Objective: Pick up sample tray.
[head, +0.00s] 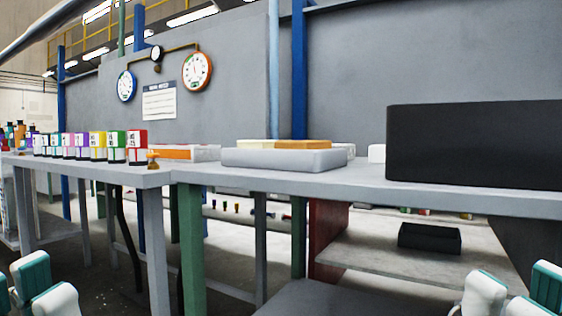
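The sample tray (283,161) is a light grey, shallow tray on the grey table, left of the large black box. It holds a pale cream block (258,145) and an orange-tan block (303,145). My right gripper (516,290) shows white and teal fingers at the bottom right corner, in front of and below the table top. Its fingers are apart with nothing seen between them. My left gripper (42,286) is at the bottom left corner, cut by the picture edge; its opening is unclear. Both grippers are well apart from the tray.
A large black box (475,145) stands on the table to the right. Several coloured containers (97,146) line the left table, with a small orange-brown object (153,159) at its edge. An orange-and-white box (175,152) lies behind. A black box (429,238) sits on a lower shelf.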

